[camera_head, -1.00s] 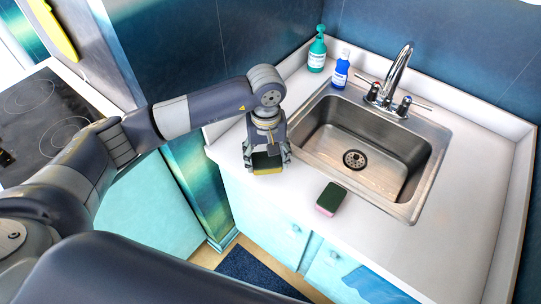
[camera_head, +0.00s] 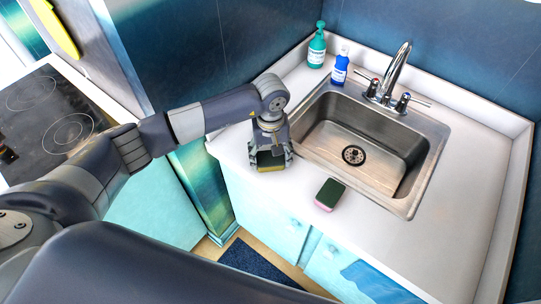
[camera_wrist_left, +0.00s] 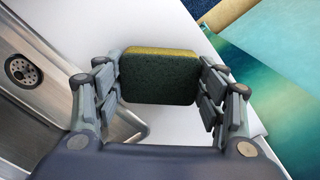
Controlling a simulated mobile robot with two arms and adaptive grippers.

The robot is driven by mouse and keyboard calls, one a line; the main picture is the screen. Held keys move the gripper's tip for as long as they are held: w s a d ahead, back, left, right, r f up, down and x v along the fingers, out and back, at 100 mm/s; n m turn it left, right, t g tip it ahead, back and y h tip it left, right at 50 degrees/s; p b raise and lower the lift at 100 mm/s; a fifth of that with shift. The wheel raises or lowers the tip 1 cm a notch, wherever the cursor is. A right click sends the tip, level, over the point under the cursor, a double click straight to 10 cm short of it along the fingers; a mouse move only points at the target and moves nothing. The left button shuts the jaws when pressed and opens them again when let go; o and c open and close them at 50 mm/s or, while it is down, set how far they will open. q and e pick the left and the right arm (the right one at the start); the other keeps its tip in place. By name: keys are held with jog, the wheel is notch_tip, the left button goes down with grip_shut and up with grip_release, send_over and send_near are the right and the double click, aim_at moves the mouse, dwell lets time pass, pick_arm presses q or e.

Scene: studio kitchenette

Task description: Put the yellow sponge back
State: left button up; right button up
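The yellow sponge (camera_head: 266,168) has a dark green scouring side and is at the counter's left front part, left of the sink. My left gripper (camera_head: 270,159) points down over it, with a finger on each side. In the left wrist view the sponge (camera_wrist_left: 160,78) fills the space between the fingers (camera_wrist_left: 160,92), which look shut on its two ends. I cannot tell whether it touches the counter or hangs just above it. My right gripper is out of view.
A pink sponge with a dark green top (camera_head: 329,194) lies in front of the sink (camera_head: 425,165). A teal bottle (camera_head: 317,50) and a blue bottle (camera_head: 340,69) stand behind the sink's left corner, near the faucet (camera_head: 398,72). The counter (camera_head: 445,235) is clear at the right front.

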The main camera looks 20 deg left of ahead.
aim_at(270, 158)
pick_arm(q)
jog(key=shift+o, duration=1.3)
jog(key=shift+r, duration=0.2)
notch_tip(270, 158, up, 12)
jog(key=b, duration=0.2)
jog(key=shift+b, duration=0.35)
